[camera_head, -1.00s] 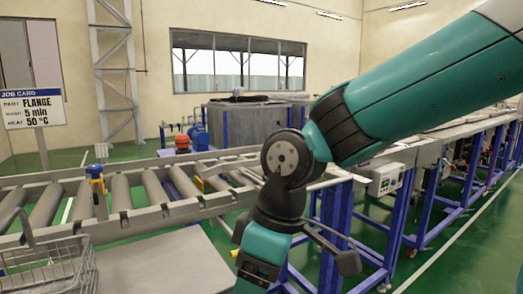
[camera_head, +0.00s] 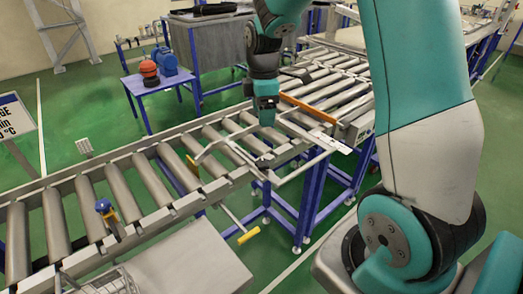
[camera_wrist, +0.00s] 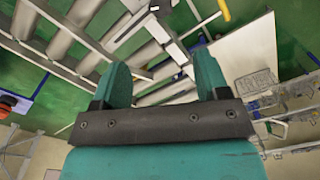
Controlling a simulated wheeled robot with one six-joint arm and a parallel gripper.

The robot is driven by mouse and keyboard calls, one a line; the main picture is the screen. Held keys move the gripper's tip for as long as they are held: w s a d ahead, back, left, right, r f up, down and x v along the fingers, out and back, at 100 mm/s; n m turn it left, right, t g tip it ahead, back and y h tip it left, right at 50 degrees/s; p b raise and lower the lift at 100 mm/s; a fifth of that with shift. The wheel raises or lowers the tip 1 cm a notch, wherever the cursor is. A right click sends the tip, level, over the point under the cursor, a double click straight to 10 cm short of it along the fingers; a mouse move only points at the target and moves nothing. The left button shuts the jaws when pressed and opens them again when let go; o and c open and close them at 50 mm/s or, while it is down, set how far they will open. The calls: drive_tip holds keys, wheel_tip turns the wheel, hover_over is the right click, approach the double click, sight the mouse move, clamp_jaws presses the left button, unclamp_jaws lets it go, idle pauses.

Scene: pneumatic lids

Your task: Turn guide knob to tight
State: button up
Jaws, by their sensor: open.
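A small blue knob (camera_head: 104,206) on a yellow bracket stands at the near side of the roller conveyor, left in the head view. I take it to be the guide knob; its tight or loose marking is too small to read. I cannot make it out for certain in the wrist view. My gripper (camera_head: 267,119) hangs over the conveyor, well to the right of and beyond the knob. In the wrist view my gripper (camera_wrist: 162,72) shows two teal fingers spread apart with nothing between them.
The roller conveyor (camera_head: 82,262) crosses the view. Pale guide rails lie below my gripper. A yellow-ended lever (camera_head: 248,236) sticks out in front. A wire basket (camera_head: 118,282) and a flat pale top (camera_head: 190,262) are in front. A blue table (camera_head: 150,82) stands behind.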

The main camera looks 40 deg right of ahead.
sight(263, 162)
wheel_tip(263, 162, down, 16)
drive_tip(key=p, duration=0.3)
drive_tip(key=shift+s+a+r, duration=0.1)
drive_tip(key=shift+a+r, duration=0.05)
drive_tip(key=shift+r, duration=0.05)
drive_tip(key=shift+c, duration=0.2)
drive_tip(key=c, duration=0.9)
